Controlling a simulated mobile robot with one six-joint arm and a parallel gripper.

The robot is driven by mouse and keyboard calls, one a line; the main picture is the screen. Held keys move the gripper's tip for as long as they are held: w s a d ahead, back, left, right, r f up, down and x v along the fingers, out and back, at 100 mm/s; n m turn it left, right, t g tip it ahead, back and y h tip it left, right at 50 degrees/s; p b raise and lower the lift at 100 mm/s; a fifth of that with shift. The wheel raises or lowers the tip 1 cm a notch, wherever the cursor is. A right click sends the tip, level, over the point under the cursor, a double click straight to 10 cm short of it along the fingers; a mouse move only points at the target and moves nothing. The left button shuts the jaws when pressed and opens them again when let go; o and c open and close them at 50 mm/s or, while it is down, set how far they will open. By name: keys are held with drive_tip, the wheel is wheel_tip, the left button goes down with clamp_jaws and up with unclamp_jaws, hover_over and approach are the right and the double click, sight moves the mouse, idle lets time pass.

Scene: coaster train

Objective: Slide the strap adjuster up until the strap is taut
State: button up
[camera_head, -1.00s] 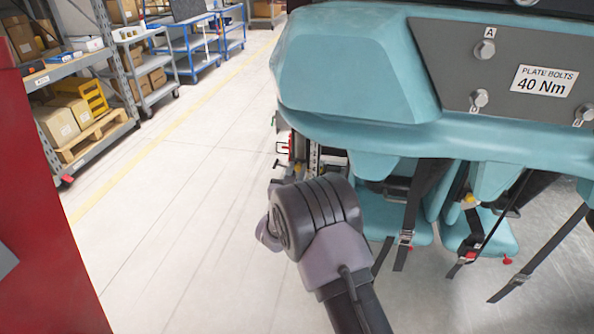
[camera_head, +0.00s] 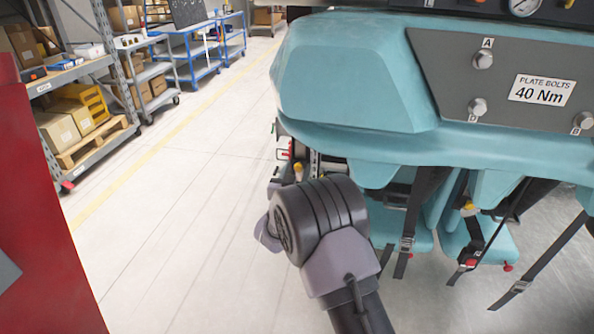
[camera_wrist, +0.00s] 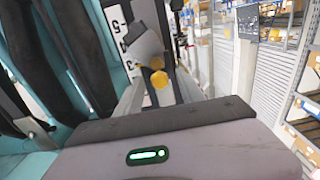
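Black straps hang below the teal seats in the head view. In the wrist view, wide black straps (camera_wrist: 75,45) run down the left side, with a grey metal buckle (camera_wrist: 38,128) at the lower left. My gripper's housing (camera_wrist: 150,145) with a green light fills the bottom of the wrist view. In the head view my wrist hides the gripper. No strap is visibly held.
A teal car body (camera_head: 350,75) with a grey bolt plate (camera_head: 460,75) overhangs the right side. Yellow knobs (camera_wrist: 158,79) on a grey bracket are close in front in the wrist view. Shelves (camera_head: 80,95) stand at the left. The pale floor (camera_head: 170,220) between is clear.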

drive_tip(key=s+a+p, duration=0.3)
drive_tip(key=s, duration=1.4)
drive_tip(key=shift+a, duration=0.2)
